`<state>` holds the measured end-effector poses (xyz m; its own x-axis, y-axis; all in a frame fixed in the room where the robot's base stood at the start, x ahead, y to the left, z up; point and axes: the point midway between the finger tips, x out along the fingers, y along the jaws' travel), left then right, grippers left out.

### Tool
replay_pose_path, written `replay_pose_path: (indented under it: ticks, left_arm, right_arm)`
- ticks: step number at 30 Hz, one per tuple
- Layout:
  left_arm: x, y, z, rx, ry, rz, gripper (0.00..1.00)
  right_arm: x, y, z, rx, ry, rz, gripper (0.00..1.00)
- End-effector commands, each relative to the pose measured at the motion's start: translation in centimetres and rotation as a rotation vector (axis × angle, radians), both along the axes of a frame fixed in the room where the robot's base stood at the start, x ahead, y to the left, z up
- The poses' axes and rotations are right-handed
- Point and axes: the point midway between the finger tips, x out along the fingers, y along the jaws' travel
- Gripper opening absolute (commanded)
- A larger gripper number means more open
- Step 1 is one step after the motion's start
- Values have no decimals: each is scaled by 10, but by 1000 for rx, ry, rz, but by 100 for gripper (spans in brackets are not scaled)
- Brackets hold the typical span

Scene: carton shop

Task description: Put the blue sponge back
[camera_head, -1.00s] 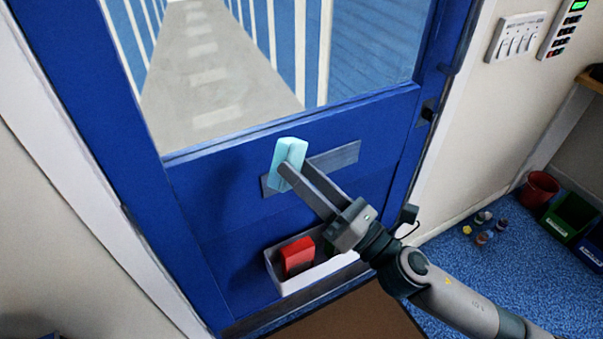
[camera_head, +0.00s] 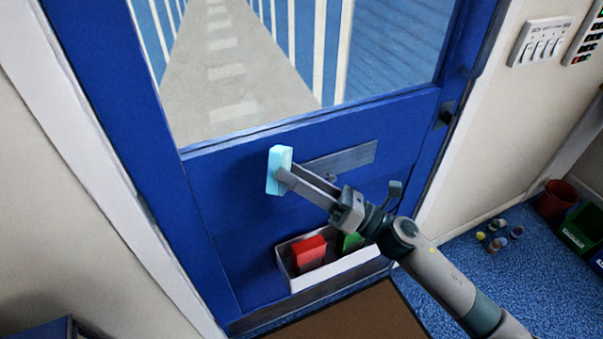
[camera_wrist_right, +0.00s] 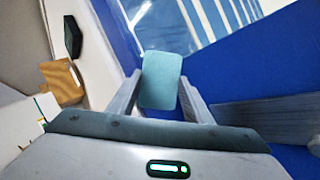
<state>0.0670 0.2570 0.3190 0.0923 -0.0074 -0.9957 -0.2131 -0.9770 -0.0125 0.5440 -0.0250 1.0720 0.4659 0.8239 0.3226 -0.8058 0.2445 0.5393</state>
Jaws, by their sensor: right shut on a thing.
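The light blue sponge (camera_head: 279,171) is held in my right gripper (camera_head: 283,177), in front of the blue door's lower panel. The right gripper is shut on it; in the right wrist view the sponge (camera_wrist_right: 161,80) sits between the two fingers. A white tray (camera_head: 340,272) is fixed low on the door, below and right of the sponge. It holds a red sponge-like block (camera_head: 310,252) at its left and a green one (camera_head: 350,242), partly hidden by my arm. My left gripper is not in view.
The blue door (camera_head: 225,235) has a glass pane above and a grey plate (camera_head: 345,158) beside my gripper. A brown mat (camera_head: 350,318) lies below. A red bucket (camera_head: 556,199), small pots (camera_head: 497,235) and a green bin (camera_head: 583,230) stand at right.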

Motion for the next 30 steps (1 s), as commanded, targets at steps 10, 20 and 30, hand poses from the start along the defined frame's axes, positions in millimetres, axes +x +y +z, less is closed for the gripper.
replay_pose_path:
  ticks: [10,20,30]
  left_arm:
    - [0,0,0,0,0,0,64]
    - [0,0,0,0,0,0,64]
    - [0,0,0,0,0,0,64]
  right_arm:
    - [5,5,-7,2,0,47,28]
    - [5,5,-6,0,1,41,28]
    - [6,7,4,1,0,-49,28]
